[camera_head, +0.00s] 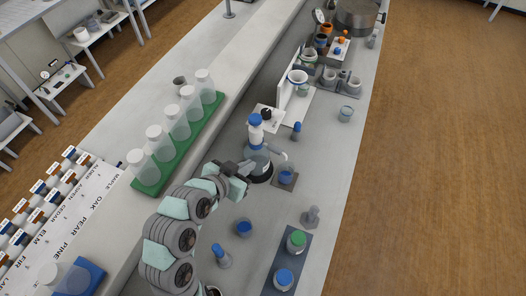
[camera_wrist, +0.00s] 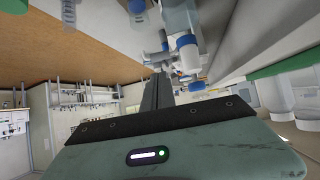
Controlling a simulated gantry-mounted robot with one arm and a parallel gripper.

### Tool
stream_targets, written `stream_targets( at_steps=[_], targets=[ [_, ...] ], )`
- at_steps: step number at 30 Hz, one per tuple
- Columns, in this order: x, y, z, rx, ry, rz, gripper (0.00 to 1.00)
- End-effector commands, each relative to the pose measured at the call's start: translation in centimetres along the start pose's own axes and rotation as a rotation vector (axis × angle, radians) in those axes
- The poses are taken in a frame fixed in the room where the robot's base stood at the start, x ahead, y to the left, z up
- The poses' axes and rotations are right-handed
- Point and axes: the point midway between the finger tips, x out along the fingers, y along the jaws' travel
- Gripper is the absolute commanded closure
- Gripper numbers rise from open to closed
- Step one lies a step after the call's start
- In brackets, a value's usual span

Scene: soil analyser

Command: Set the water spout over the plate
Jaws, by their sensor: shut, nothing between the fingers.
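A dispenser bottle (camera_head: 257,156) with a white neck and blue cap (camera_head: 255,119) stands on a dark round base in the head view. Its thin white spout (camera_head: 281,154) points right and bends down near a small square brown-grey plate (camera_head: 291,183). A small cup with blue contents (camera_head: 286,174) is on the plate; I cannot tell whether the spout tip is exactly above it. My gripper (camera_head: 247,166) is shut and empty, close to the bottle's left side; contact cannot be told. The wrist view shows my gripper (camera_wrist: 158,92) with blue-and-white parts beyond it.
A green rack (camera_head: 150,181) of tall clear containers is at the left. A blue-capped vial (camera_head: 297,130) and a white stand (camera_head: 290,85) are behind. A dark tray (camera_head: 265,288) with lidded jars is in front.

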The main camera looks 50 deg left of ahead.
Motion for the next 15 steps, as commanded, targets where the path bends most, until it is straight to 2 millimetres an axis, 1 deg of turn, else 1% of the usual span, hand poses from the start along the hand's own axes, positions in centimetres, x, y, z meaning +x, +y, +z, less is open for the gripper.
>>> stream_targets(
  at_steps=[5,8,9,15],
  targets=[
    [1.6,0.1,0.3,0.003,0.004,0.002,1.0],
    [3.1,0.2,0.4,0.001,0.003,0.005,1.0],
    [3.7,0.3,0.0,0.001,-0.005,0.008,1.0],
    [7.9,0.2,-0.1,0.001,-0.003,0.005,1.0]
  ],
)
